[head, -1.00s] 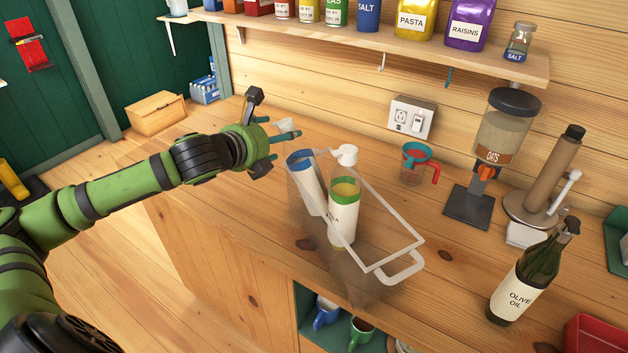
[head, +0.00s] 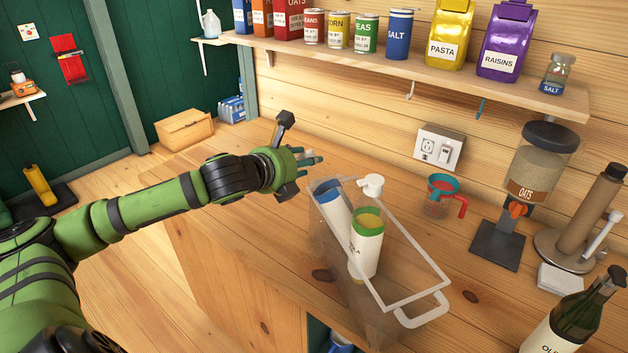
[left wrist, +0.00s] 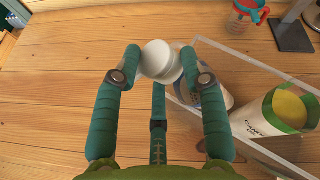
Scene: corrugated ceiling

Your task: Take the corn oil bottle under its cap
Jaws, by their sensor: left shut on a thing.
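The blue-banded bottle (head: 335,208) leans in a clear caddy (head: 428,292) on the wooden counter. Its label cannot be read; the caddy's other bottle, green-banded with a white cap (head: 372,186), reads as canola in the left wrist view (left wrist: 262,122). My left gripper (head: 308,165) is at the top of the blue-banded bottle, over the caddy's left end. In the left wrist view its teal fingers (left wrist: 162,62) are shut on this bottle at the white cap (left wrist: 157,60). The exact contact under the cap is hidden. My right gripper is in neither view.
A measuring cup (head: 441,197) and an oats dispenser (head: 518,195) stand behind the caddy. An olive oil bottle (head: 575,318) is at the front right. A shelf (head: 400,72) with cans and bags runs above. The counter left of the caddy is clear.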

